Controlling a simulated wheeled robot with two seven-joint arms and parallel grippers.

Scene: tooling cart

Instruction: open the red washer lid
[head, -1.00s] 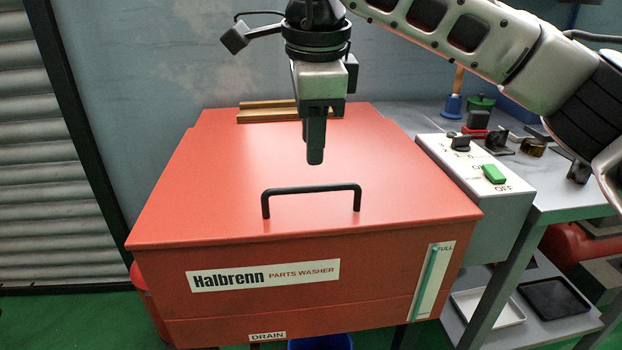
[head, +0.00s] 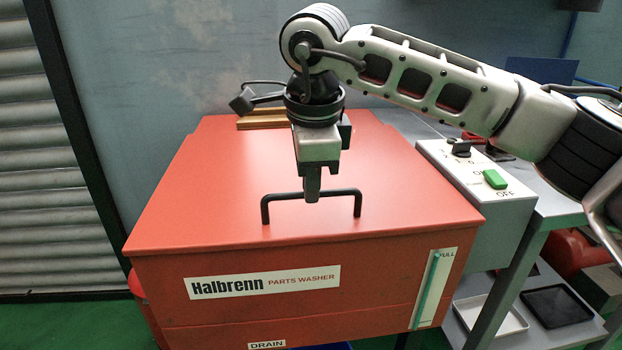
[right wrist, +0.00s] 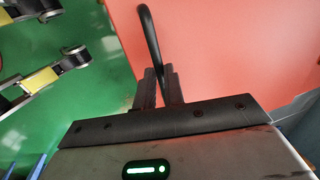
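The red parts washer (head: 160,300) has a flat red lid (head: 220,200), and the lid lies closed on it. A black bar handle (head: 265,210) stands near the lid's front edge. My right gripper (head: 312,198) points straight down at the middle of the handle, its tips about level with the crossbar. In the right wrist view, the fingers (right wrist: 159,85) stand either side of the black handle (right wrist: 150,35), with little gap. I cannot tell whether they press on it.
A control box (head: 490,215) with a green switch stands at the washer's right, beside a grey bench. A wooden strip (head: 262,119) lies at the lid's back. My right arm reaches across from the right. The wall is close behind; the floor at left is clear.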

